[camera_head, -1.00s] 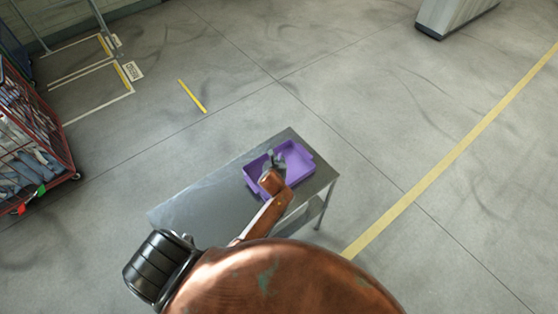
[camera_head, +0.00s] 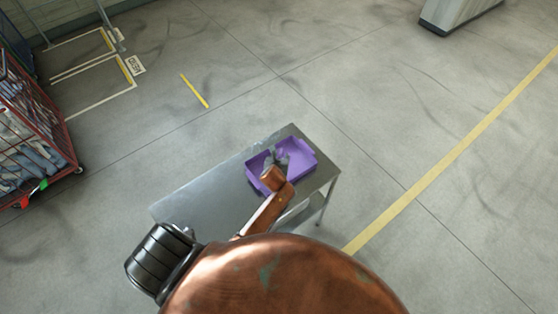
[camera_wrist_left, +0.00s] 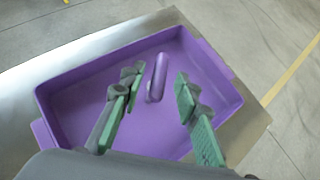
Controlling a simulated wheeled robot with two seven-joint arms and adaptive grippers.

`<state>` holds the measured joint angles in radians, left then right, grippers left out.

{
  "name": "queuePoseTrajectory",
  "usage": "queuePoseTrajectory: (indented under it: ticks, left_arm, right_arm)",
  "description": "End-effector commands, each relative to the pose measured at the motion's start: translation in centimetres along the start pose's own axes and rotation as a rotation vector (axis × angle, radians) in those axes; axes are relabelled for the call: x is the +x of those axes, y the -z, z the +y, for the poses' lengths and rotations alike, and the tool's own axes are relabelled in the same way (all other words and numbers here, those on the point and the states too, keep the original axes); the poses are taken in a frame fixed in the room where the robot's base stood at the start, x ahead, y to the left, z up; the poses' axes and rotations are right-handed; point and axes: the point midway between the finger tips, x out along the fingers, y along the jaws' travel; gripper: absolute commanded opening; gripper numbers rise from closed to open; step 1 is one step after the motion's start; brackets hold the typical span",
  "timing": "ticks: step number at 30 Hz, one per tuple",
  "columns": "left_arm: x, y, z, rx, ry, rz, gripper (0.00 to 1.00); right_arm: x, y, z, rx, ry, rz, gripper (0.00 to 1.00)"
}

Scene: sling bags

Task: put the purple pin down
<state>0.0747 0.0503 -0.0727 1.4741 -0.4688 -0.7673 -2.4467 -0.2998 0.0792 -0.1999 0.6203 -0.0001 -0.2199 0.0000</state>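The purple pin (camera_wrist_left: 157,80) is a smooth rod in the purple tray (camera_wrist_left: 75,88), close to the tray's far wall in the left wrist view. My left gripper (camera_wrist_left: 158,92) is open, with one green-padded finger on each side of the pin and a visible gap to both. Whether the pin lies flat or leans is hard to tell. In the head view my left gripper (camera_head: 275,160) is over the tray (camera_head: 300,169), and its wrist hides part of the tray. My right gripper is not in view.
The tray stands at the right end of a grey metal table (camera_head: 200,198). The table's left part is bare. A red wire cart (camera_head: 35,130) with folded cloth stands at the far left, and the floor around the table is clear.

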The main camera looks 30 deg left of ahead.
Motion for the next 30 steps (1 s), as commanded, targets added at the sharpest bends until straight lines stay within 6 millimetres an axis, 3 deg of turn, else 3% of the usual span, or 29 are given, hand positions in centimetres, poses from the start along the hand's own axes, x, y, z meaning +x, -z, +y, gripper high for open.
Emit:
queuePoseTrajectory:
  ticks: [9,15,21,30]
  left_arm:
    - [-6.5,0.0,0.1,0.001,0.001,-0.002,0.30]
    - [-9.8,0.0,0.1,0.001,0.000,-0.001,0.30]
    - [-11.1,0.0,0.1,0.000,-0.001,0.000,0.30]
    - [-11.2,0.0,0.0,0.000,-0.001,0.000,0.30]
  right_arm:
    - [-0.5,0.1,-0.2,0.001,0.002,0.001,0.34]
    - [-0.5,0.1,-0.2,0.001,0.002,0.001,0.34]
    - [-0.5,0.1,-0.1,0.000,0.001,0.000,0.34]
    - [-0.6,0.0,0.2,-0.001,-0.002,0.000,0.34]
